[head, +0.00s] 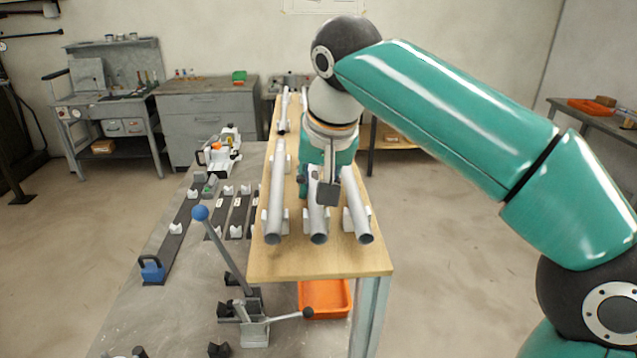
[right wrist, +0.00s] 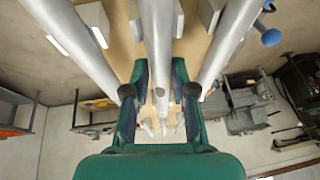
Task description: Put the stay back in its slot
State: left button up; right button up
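Three grey tubes lie side by side at the near end of a wooden-topped bench: a left tube (head: 276,195), a middle tube (head: 318,222) and a right tube (head: 356,210). They rest in white cradles. I cannot tell which part is the stay. My right gripper (head: 320,180) reaches down over the middle tube. In the right wrist view the middle tube (right wrist: 158,35) runs between the fingers of my right gripper (right wrist: 160,75), close to both; contact is unclear. My left gripper is not in view.
Dark bars with white cradles (head: 235,215) lie on the lower grey table (head: 165,310). A blue-knobbed lever (head: 201,213) stands close to the bench's left side. An orange tray (head: 325,298) sits below the bench's near edge. Another tube (head: 282,115) lies farther back.

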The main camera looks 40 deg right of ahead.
jog(key=o, duration=0.4)
jog(key=shift+c, duration=0.2)
jog(key=v, duration=1.2)
jog(key=shift+f, duration=0.1)
